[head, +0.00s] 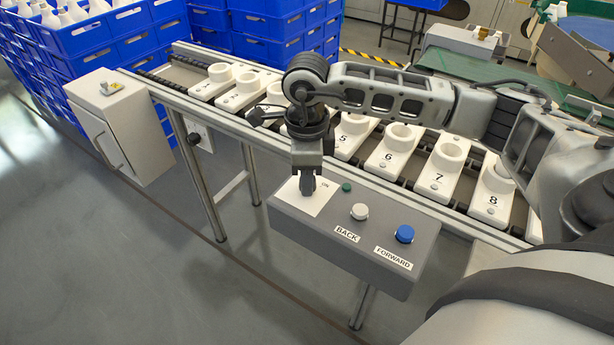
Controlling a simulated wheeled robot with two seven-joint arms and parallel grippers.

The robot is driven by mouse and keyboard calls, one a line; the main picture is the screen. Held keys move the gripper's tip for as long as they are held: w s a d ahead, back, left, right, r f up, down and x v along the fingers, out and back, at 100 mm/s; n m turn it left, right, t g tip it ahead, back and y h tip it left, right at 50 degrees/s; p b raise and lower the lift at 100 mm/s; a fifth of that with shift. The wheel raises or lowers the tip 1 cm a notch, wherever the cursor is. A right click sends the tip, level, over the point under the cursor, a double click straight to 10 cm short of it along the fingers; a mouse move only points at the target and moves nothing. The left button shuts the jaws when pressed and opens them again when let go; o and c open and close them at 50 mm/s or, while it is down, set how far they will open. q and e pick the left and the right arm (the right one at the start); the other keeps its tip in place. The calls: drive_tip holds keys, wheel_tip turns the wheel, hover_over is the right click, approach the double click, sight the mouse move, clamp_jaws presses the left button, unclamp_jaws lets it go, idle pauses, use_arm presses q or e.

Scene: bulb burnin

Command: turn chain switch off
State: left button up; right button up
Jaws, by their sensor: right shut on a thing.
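The grey control box (352,255) is fixed at the near side of the conveyor. The chain switch sits on the white plate (322,201) at the box's left end, where an "ON" mark shows near the right edge. My right gripper (307,186) reaches down to this plate and is shut on the switch knob. The fingers hide most of the knob, so I cannot tell which way it points. A small green lamp (346,187), a white BACK button (359,211) and a blue FORWARD button (404,233) are to the right of the plate. My left gripper is not in view.
The chain conveyor (407,202) behind the box carries several numbered white holders (386,162). A grey cabinet (121,130) stands at its left end. Stacked blue crates (268,27) are at the back left. The floor in front of the conveyor is clear.

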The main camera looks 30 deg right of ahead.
drive_tip(key=shift+w+r, duration=0.1)
idle(0.4)
drive_tip(key=o, duration=1)
drive_tip(key=shift+c, duration=0.2)
wheel_tip(320, 180, up, 16)
drive_tip(key=shift+p, duration=0.3)
